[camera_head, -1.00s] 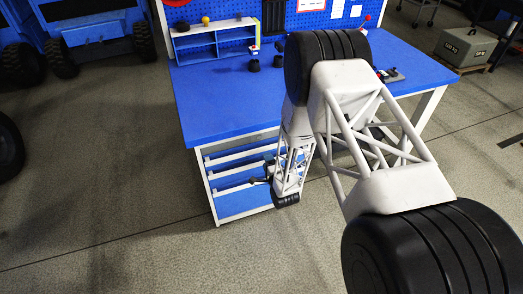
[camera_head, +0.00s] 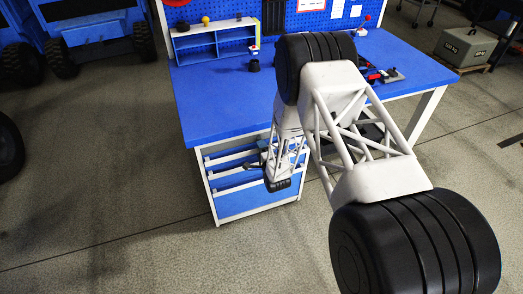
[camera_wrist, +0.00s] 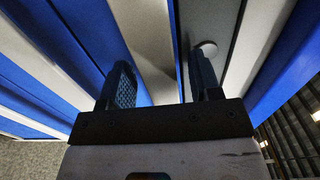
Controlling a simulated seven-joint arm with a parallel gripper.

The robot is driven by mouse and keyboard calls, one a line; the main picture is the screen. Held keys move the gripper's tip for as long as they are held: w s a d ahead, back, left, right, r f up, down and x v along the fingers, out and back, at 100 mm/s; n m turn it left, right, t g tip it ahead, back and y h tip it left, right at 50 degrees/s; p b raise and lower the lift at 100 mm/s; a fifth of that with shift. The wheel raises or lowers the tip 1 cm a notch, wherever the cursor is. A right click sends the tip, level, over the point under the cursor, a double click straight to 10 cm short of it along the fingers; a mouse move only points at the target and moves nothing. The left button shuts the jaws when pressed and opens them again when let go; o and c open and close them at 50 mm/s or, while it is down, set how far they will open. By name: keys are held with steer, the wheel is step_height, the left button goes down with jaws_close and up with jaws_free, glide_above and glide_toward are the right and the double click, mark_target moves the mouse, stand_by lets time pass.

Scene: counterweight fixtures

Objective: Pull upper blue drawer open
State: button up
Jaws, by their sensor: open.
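The drawer unit is under the left side of the blue-topped workbench. In the head view its upper blue drawer (camera_head: 222,157) shows a blue front with a pale strip, partly hidden by my arm at the right. My gripper (camera_head: 258,157) is in front of the upper part of this unit. In the wrist view my gripper (camera_wrist: 163,85) is open, its two dark fingers spread and pointing at the blue and white bands of the drawer fronts. A pale band (camera_wrist: 142,35) lies between the fingers. Whether either finger touches it cannot be told.
A large lower blue drawer (camera_head: 242,203) is below. The blue bench top (camera_head: 215,105) carries a small shelf (camera_head: 215,43), a dark cup-like part (camera_head: 254,66) and red-and-black parts (camera_head: 377,76). The floor left of the bench is clear.

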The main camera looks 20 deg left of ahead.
jaws_close()
stand_by(0.3)
steer(key=v, duration=3.5)
steer(key=shift+r, duration=0.15)
steer(key=shift+s+d, duration=0.1)
jaws_free()
